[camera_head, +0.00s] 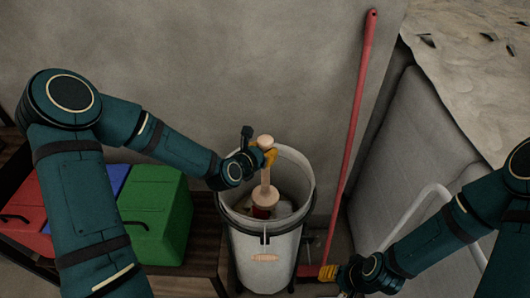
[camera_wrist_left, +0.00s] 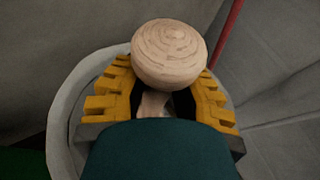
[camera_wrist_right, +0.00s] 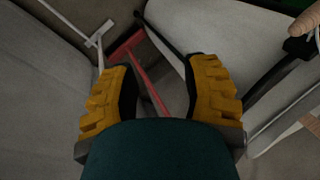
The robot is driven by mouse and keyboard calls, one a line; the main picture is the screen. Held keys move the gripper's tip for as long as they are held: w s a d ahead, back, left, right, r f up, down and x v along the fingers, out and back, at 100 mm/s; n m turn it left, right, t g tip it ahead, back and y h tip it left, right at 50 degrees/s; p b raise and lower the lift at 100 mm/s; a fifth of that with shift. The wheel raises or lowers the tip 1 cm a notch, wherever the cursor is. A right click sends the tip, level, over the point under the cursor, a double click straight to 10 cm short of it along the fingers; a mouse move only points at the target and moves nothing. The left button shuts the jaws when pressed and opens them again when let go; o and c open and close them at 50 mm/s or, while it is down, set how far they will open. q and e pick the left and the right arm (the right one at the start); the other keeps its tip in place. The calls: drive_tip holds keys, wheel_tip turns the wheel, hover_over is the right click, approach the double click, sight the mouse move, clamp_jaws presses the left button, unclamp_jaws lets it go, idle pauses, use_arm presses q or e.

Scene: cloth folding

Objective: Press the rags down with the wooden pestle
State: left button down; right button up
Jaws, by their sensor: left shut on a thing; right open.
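The wooden pestle (camera_head: 266,194) stands about upright inside the mouth of a white bucket (camera_head: 262,262). My left gripper (camera_head: 264,158) is shut on its shaft, just below the round top knob. The knob (camera_wrist_left: 168,52) fills the middle of the left wrist view and hides part of the grip. The rags (camera_head: 284,209) show in part as pale and reddish cloth around the pestle's broad lower end; whether it touches them I cannot tell. My right gripper (camera_head: 328,273) is low, to the right of the bucket; in the right wrist view it is open and empty (camera_wrist_right: 160,74).
A red broom (camera_head: 351,140) leans on the wall, right of the bucket. Green (camera_head: 155,215), blue and red boxes stand on a wooden shelf at left. A grey panel (camera_head: 405,150) and a white tube frame (camera_head: 425,195) stand at right, near my right arm.

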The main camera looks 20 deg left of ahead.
use_arm(q)
wheel_tip(320, 180, up, 2)
drive_tip(key=shift+p, duration=0.5)
wheel_tip(320, 180, up, 8)
drive_tip(key=p, duration=0.6)
wheel_tip(320, 180, up, 8)
drive_tip(key=p, duration=0.6)
use_arm(e)
wheel_tip(320, 180, up, 14)
drive_tip(key=w, duration=0.2)
drive_tip(key=shift+d+t, duration=0.3)
drive_tip(key=shift+d, duration=0.05)
use_arm(q)
drive_tip(key=shift+f, duration=0.1)
